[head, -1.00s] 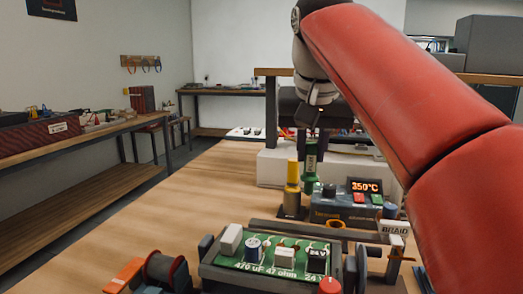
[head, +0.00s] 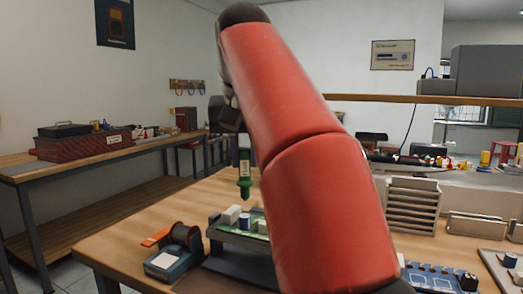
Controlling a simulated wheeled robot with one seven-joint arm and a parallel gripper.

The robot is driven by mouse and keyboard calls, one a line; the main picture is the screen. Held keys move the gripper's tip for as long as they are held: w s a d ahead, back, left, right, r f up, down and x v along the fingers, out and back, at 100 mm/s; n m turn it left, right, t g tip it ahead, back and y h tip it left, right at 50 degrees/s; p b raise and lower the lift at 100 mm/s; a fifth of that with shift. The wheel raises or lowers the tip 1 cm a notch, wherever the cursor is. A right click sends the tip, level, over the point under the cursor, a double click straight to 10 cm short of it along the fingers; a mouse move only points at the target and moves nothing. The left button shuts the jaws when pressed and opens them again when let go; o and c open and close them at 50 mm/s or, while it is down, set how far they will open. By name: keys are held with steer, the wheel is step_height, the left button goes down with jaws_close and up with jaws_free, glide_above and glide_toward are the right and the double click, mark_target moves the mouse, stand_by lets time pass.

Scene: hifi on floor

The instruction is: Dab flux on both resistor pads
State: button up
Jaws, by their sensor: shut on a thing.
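My gripper (head: 241,146) is shut on a green flux pen (head: 245,175), which hangs upright, tip down. The pen is above the left part of the green circuit board (head: 229,227) in its holder; I cannot tell exactly how high the tip is above it. A white block and a dark blue-grey capacitor (head: 244,221) show on the board. My red arm hides the board's right part, and I cannot make out the resistor pads.
A solder spool on a blue-grey stand (head: 176,259) sits left of the board. The wood table behind the board's left is clear.

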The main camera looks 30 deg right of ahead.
steer(key=shift+m, duration=0.5)
steer(key=shift+s+d+f+b, duration=0.3)
steer(key=shift+d+f+b, duration=0.1)
steer(key=shift+d+f, duration=0.3)
steer(key=shift+s+d+f+b, duration=0.25)
steer(key=shift+d+f+b, duration=0.15)
steer(key=shift+d+f, duration=0.2)
steer(key=shift+s+d+f+b, duration=0.3)
steer(key=shift+d+f+b, duration=0.1)
steer(key=shift+d+f, duration=0.3)
steer(key=shift+a+p, duration=0.1)
steer(key=shift+p, duration=0.3)
steer(key=shift+f, duration=0.55)
stand_by(1.1)
steer(key=shift+r+p, duration=0.8)
steer(key=shift+r, duration=1.5)
